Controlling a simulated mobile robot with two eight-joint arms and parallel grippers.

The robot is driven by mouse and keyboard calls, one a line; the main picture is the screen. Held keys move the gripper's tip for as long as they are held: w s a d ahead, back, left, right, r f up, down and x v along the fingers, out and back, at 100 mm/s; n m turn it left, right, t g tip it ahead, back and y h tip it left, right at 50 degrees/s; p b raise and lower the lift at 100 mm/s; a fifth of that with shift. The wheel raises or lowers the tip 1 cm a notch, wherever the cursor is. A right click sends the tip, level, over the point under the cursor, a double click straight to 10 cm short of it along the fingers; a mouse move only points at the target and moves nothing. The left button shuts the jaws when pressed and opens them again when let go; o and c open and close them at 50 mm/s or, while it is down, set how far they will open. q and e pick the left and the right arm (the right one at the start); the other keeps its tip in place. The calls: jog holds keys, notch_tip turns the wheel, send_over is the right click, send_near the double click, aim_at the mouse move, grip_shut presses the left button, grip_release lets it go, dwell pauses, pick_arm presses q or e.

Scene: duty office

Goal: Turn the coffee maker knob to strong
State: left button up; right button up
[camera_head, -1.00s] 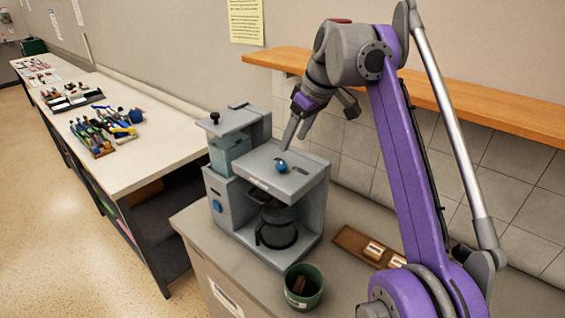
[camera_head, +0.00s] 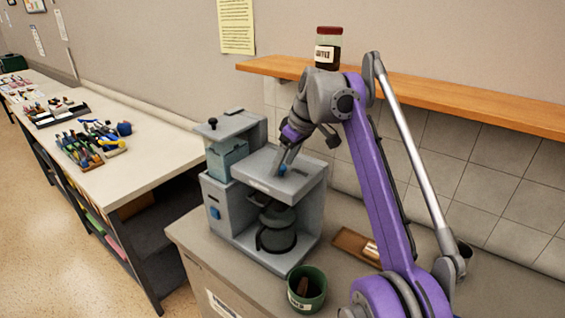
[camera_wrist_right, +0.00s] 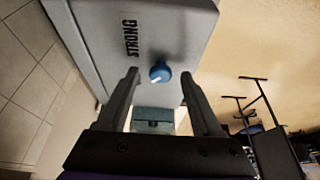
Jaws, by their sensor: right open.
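The grey coffee maker (camera_head: 252,210) stands on the counter, with a dark carafe (camera_head: 277,228) in its bay. A blue knob (camera_wrist_right: 160,73) with a pale pointer mark sits on its top face, beside the printed word STRONG (camera_wrist_right: 130,38) in the right wrist view. The pointer does not aim at that word. In the head view the knob (camera_head: 283,169) is partly hidden by my right gripper (camera_head: 282,165). My right gripper is open, its fingers on either side of the knob in the wrist view, with gaps between. Contact cannot be told. My left gripper is not in view.
A green pot (camera_head: 306,287) stands in front of the coffee maker, and a brown tray (camera_head: 352,243) lies to its right. A wooden shelf (camera_head: 440,93) with a dark jar (camera_head: 327,48) runs along the wall behind. A long bench (camera_head: 150,150) with tools stands left.

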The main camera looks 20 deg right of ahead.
jog(key=shift+c, duration=0.4)
grip_shut()
